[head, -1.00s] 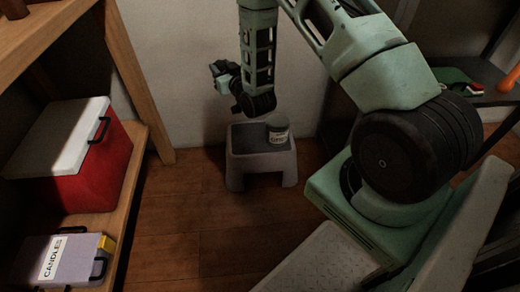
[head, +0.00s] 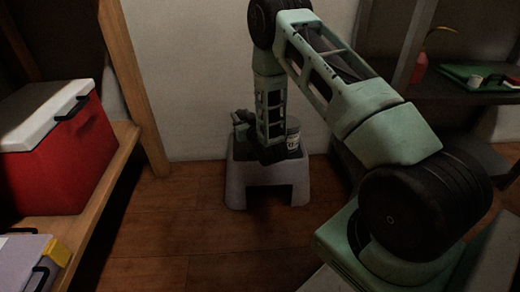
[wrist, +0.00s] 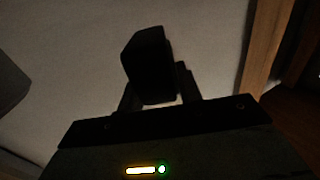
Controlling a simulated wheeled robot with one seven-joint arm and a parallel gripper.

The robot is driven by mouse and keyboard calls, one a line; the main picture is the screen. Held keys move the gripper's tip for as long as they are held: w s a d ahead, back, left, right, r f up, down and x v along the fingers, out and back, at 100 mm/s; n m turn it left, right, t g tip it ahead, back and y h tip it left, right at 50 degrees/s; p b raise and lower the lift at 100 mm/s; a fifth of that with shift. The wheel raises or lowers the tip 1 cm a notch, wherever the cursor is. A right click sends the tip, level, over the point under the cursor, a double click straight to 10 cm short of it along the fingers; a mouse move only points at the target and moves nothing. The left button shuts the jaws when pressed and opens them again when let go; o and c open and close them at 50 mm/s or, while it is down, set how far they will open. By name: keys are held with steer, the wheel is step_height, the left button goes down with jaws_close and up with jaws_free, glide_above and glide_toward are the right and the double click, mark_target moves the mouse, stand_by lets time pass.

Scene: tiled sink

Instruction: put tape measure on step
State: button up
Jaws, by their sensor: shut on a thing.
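The grey step (head: 238,182) stands on the wooden floor against the wall, in the middle of the head view. My gripper (head: 243,130) is low over the left part of its top, partly hidden by my arm. In the wrist view my gripper (wrist: 158,92) is shut on a dark, blocky thing, which I take to be the tape measure (wrist: 150,62). It is too dark to make out its markings. I cannot tell whether it touches the step's top.
A labelled can (head: 293,136) stands on the right part of the step's top, close to my arm. A wooden shelf with a red cooler (head: 60,155) and a candles box (head: 28,262) is at left. A dark shelf (head: 440,88) is at right.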

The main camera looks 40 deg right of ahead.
step_height(320, 180, down, 10)
steer(key=b, duration=0.6)
steer(key=shift+r, duration=0.25)
steer(key=o, duration=1.2)
steer(key=shift+f, duration=0.2)
